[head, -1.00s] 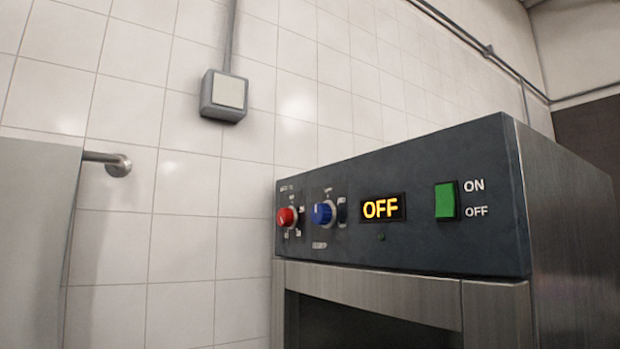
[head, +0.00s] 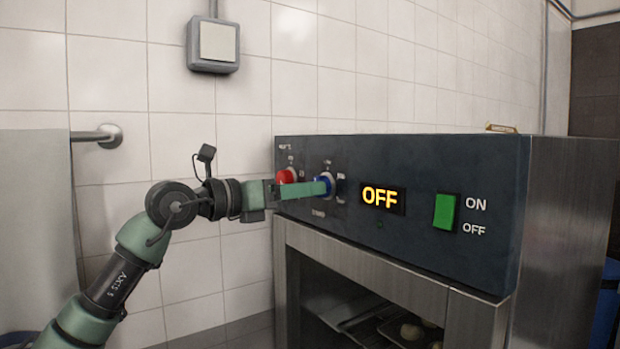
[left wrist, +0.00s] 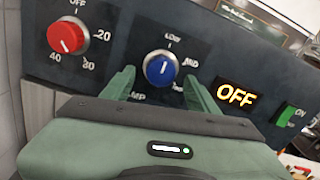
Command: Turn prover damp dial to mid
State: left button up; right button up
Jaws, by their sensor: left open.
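The prover's damp dial is the blue knob (head: 326,184) on the dark control panel (head: 410,165). In the left wrist view the blue knob (left wrist: 161,67) has a white line standing nearly upright, towards LOW above it; MID is printed to its right. The lower label is partly hidden by my gripper. My left gripper (head: 318,187) is open at the panel in the head view. In the left wrist view its two fingers (left wrist: 160,76) stand on either side of the blue knob, with gaps showing. My right gripper is not in view.
A red dial (head: 288,176) sits just left of the blue one, close behind my gripper. An OFF display (head: 383,197) and a green switch (head: 446,211) are to the right. Below is the prover opening with trays (head: 365,322). A wall box (head: 213,45) is above left.

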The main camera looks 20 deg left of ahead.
pick_arm(q)
jog(key=shift+p+x, duration=0.3)
jog(key=shift+x, duration=0.75)
jog(key=shift+c, duration=0.3)
grip_shut()
